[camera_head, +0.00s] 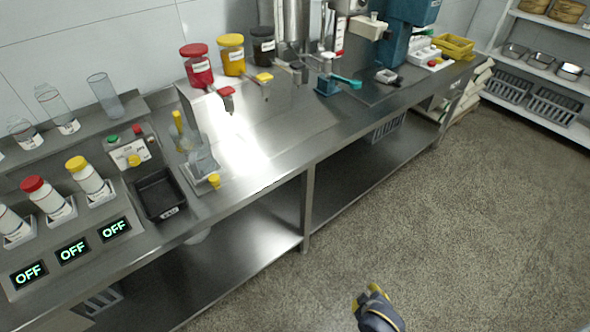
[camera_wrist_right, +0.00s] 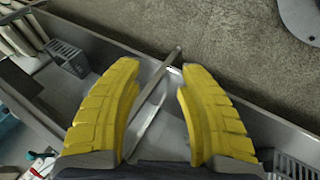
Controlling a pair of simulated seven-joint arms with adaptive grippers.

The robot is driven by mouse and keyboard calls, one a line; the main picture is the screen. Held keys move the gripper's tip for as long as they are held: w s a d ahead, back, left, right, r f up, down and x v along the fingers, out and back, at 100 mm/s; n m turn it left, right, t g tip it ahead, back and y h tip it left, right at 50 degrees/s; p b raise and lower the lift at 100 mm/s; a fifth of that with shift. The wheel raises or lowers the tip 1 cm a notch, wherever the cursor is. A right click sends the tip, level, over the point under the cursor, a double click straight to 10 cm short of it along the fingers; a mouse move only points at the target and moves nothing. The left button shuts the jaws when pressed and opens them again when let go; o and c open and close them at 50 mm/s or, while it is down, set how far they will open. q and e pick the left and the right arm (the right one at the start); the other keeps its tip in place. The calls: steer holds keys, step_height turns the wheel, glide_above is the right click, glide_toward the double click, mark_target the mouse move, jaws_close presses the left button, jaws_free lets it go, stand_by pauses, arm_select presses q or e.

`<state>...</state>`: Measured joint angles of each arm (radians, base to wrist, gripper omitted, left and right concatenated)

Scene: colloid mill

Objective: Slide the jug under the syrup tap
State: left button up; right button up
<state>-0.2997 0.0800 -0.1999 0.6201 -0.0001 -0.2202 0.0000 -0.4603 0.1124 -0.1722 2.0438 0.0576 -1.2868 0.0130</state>
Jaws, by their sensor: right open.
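Three lidded jars stand on a steel ledge in the head view: red (camera_head: 196,66), yellow (camera_head: 231,56) and black (camera_head: 263,46). Each has a tap below it: a red tap (camera_head: 227,98), a yellow tap (camera_head: 264,79) and a dark tap (camera_head: 295,66). I cannot read which holds syrup. A clear glass vessel (camera_head: 201,160), possibly the jug, stands on the counter left of the taps, apart from them. My right gripper (camera_head: 372,292) is over the floor in front of the counter. It is open and empty in the right wrist view (camera_wrist_right: 160,70). My left gripper is out of view.
A black tray (camera_head: 160,194), a switch box (camera_head: 131,153) and capped bottles are at the left. A blue machine (camera_head: 400,45) and a yellow crate (camera_head: 455,46) stand at the far right. The counter (camera_head: 285,147) in front of the taps is clear.

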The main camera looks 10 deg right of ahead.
steer(key=w+a+r, duration=0.2)
steer(key=w+r, duration=0.2)
steer(key=r, duration=0.3)
steer(key=n+g+y, duration=0.5)
steer(key=n+y, duration=0.2)
steer(key=n, duration=0.1)
glide_toward(214, 177)
steer(key=x, duration=1)
steer(key=shift+a, duration=0.1)
jaws_close()
